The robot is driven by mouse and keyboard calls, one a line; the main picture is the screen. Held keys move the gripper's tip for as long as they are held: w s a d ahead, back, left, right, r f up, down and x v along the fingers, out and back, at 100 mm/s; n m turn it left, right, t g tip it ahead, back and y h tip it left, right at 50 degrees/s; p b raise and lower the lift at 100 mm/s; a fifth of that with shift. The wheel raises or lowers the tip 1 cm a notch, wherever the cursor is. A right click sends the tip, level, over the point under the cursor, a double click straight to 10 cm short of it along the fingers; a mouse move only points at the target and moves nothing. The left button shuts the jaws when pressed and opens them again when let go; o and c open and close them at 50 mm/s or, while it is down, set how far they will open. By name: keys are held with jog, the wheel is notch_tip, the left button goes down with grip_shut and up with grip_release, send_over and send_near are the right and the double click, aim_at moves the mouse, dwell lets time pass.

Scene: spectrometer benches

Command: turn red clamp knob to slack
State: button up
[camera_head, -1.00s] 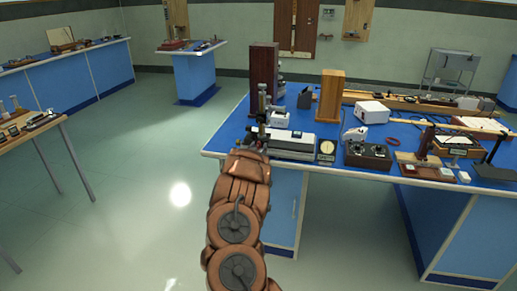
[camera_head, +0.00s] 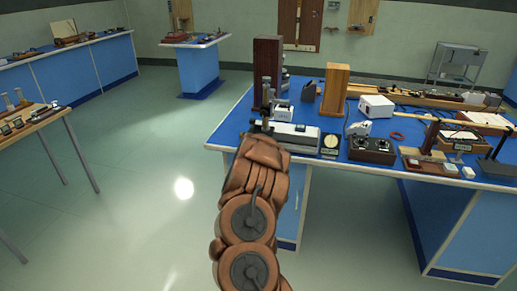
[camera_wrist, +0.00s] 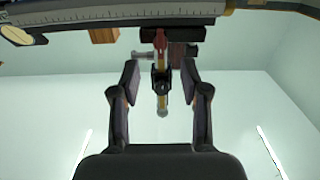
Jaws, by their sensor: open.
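In the wrist view, my gripper (camera_wrist: 161,76) is open, one finger left and one right, with nothing held between them. Ahead of and between the fingers is a small dark clamp fitting (camera_wrist: 161,68) with a yellowish rod and a round pale end. A narrow reddish part (camera_wrist: 160,39) at its top may be the red clamp knob; it is too small to be sure. No contact with the fingers shows. In the head view, an upright instrument stand (camera_head: 267,94) is at the bench's left end. My arm reaches to it and hides most of the gripper; no red knob can be made out there.
A dark wooden box (camera_head: 268,58) stands behind the stand. A long grey instrument (camera_head: 296,136), a round dial (camera_head: 330,142) and a black knob box (camera_head: 371,149) line the blue bench's front edge. A scaled bar (camera_wrist: 110,16) crosses the top of the wrist view.

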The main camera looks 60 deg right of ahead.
jog(key=shift+v, duration=1.45)
